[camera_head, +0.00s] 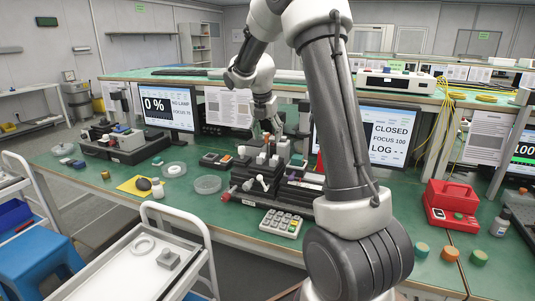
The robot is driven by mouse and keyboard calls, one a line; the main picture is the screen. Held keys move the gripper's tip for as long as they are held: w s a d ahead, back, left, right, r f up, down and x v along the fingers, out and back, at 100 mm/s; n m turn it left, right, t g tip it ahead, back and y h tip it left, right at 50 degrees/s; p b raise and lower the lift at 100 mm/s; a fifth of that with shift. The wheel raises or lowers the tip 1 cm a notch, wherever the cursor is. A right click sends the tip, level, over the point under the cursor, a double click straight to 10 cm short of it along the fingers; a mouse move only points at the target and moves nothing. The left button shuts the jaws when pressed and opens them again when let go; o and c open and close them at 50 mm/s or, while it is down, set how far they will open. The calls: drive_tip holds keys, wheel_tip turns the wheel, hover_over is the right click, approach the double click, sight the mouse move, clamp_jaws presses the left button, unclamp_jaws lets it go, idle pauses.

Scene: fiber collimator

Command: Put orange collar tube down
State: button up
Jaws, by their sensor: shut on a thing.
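My gripper (277,128) points down over the optical bench in the middle of the green table, in front of the monitors. I cannot tell whether the tube touches anything below.
A round clear dish (207,184) and a dark tray (215,160) lie left of the bench. A keypad (281,223) lies in front. A red case (451,204) and several coloured caps (450,253) are at right. A white cart (110,280) stands before the table.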

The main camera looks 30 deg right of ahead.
drive_tip(key=shift+f, duration=3.15)
drive_tip(key=shift+f, duration=0.15)
drive_tip(key=shift+f, duration=0.25)
drive_tip(key=o, duration=0.9)
drive_tip(key=shift+f, duration=0.1)
drive_tip(key=shift+o, duration=0.5)
